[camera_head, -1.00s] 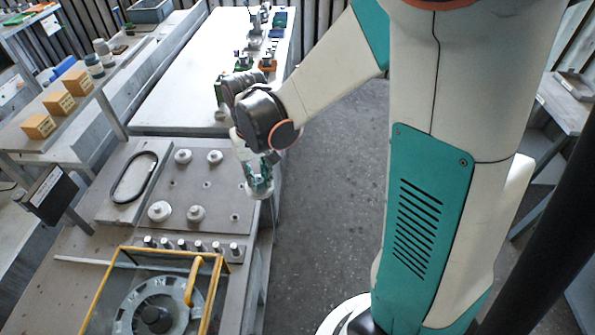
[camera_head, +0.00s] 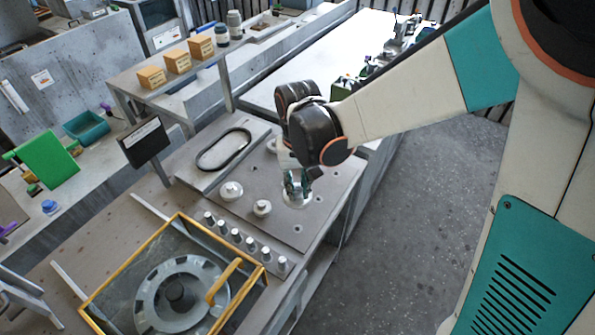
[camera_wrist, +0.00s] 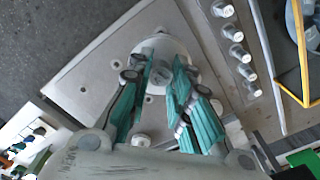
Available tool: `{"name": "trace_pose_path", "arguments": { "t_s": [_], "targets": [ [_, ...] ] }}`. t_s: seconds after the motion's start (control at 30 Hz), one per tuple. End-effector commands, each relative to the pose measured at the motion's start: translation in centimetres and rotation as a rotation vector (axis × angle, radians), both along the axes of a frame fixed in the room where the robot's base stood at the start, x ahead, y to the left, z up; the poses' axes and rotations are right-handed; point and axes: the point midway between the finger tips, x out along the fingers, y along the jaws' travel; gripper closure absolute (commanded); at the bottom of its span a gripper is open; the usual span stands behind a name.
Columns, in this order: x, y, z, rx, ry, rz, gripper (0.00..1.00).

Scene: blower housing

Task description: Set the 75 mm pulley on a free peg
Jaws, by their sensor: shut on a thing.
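My gripper (camera_head: 297,182) points down over the grey plate (camera_head: 322,205) and is shut on a pale round pulley (camera_head: 296,201). In the wrist view the pulley (camera_wrist: 172,48) lies between and beyond the green fingers (camera_wrist: 158,76). The gap between it and the plate cannot be judged. Two pale pulleys, one larger (camera_head: 231,191) and one smaller (camera_head: 262,208), sit on the plate to its left. Another pulley (camera_head: 272,146) shows behind my wrist. Small round spots (camera_head: 298,228) dot the bare plate; whether they are pegs or holes is unclear.
A row of several upright grey cylinders (camera_head: 236,236) stands along the plate's near edge. A yellow-framed box (camera_head: 140,262) with a round housing (camera_head: 180,295) is in front. A black belt loop (camera_head: 223,149) lies on a left panel, beside a dark sign (camera_head: 146,142).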

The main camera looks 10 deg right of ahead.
Motion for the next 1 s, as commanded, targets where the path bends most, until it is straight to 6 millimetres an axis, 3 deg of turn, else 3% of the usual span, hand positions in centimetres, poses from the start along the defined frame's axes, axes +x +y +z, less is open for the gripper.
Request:
{"name": "trace_pose_path", "arguments": {
  "t_s": [1.0],
  "targets": [
    [0.0,0.0,-11.2,0.000,0.000,0.000,1.00]
  ]
}}
